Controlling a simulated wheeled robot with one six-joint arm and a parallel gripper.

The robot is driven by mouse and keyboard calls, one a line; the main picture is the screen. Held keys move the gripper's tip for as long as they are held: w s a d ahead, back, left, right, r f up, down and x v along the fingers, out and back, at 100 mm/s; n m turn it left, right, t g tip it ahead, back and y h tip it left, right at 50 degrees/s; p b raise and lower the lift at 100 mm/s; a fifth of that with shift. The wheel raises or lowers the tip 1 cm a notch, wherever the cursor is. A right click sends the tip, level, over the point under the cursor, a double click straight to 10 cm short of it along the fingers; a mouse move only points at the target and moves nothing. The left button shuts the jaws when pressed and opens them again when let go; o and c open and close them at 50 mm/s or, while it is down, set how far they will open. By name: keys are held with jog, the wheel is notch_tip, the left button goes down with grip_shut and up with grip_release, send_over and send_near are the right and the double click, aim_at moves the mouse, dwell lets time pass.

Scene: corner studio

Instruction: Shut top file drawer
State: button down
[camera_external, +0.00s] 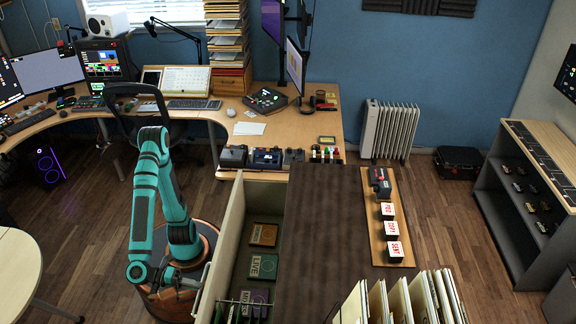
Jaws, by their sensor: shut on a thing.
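The top file drawer (222,245) stands pulled out to the left from a cabinet with a dark brown top (320,230). Its pale front panel faces my arm. Inside lie several flat labelled boxes, one of them a green box (262,267), with hanging files near the front edge of the picture. A light bar handle (201,289) is on the outer face of the drawer front. My gripper (193,284) is low at the handle, shut on it. The fingertips are small and partly hidden by my wrist.
On the cabinet top lie a wooden strip with several label blocks (388,215) and upright folders (400,303). A desk (225,118) with equipment stands behind. A round pale table (15,262) is at left. The wooden floor (95,225) left of my arm is clear.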

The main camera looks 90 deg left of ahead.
jog(key=r+x, duration=0.2)
jog(key=x, duration=1)
jog(key=w+r+x, duration=0.1)
jog(key=r+x, duration=0.2)
jog(key=x, duration=0.9)
jog(key=shift+w, duration=0.5)
jog(key=c, duration=1.5)
grip_release()
jog(key=shift+w, duration=0.15)
jog(key=v, duration=1.7)
jog(key=shift+s, duration=0.25)
